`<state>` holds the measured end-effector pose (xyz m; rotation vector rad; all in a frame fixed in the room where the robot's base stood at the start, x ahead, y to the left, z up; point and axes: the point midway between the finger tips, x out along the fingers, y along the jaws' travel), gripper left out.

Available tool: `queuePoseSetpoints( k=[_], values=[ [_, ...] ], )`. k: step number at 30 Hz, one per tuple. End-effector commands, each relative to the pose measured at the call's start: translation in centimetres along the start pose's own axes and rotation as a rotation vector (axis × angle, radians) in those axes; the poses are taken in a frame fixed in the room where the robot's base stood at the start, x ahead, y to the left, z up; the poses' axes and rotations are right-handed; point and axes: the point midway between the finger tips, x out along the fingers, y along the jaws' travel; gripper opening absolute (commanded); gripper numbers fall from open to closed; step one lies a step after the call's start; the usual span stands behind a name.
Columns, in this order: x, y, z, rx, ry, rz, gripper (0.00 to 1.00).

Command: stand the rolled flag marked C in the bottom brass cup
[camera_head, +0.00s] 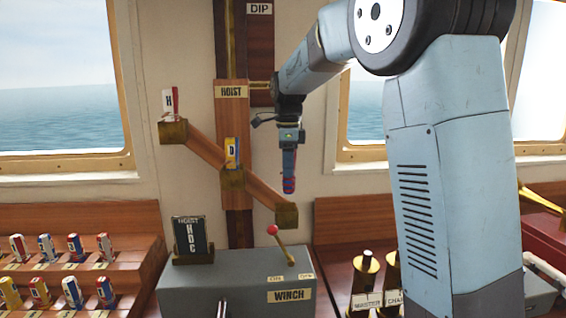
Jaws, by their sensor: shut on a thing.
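My gripper (290,149) points down and is shut on a rolled flag (289,182), blue and red. Its letter does not show clearly from here. The flag hangs roughly upright. The bottom brass cup (287,215) is at the lower right end of the slanted wooden rail. In the picture the flag's lower end is just above this cup, with a small gap; I cannot tell the depth offset. Nothing shows standing in the bottom cup. The flag marked H (169,102) stands in the top cup (173,132), and the flag marked D (232,153) in the middle cup (232,179).
A grey winch box (235,280) with a red-knobbed lever (284,245) stands below the cup. A card (190,238) reading HOIST H D C stands on it. Several rolled flags fill the wooden rack (120,222) at left. Brass cylinders (365,275) stand at right.

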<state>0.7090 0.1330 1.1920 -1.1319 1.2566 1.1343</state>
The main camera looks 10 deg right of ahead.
Motion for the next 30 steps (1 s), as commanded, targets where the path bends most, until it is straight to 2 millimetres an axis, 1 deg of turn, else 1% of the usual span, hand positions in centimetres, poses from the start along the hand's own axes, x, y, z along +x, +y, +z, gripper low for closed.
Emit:
queuePoseSetpoints(
  k=[3, 8, 30],
  values=[
    [0.4, 0.2, 0.5, -0.009, 0.000, 0.001, 0.07],
    [1.4, 0.3, 0.8, -0.013, 0.001, 0.001, 0.07],
    [6.8, 0.3, 0.9, -0.015, 0.000, 0.002, 0.07]
  ],
)
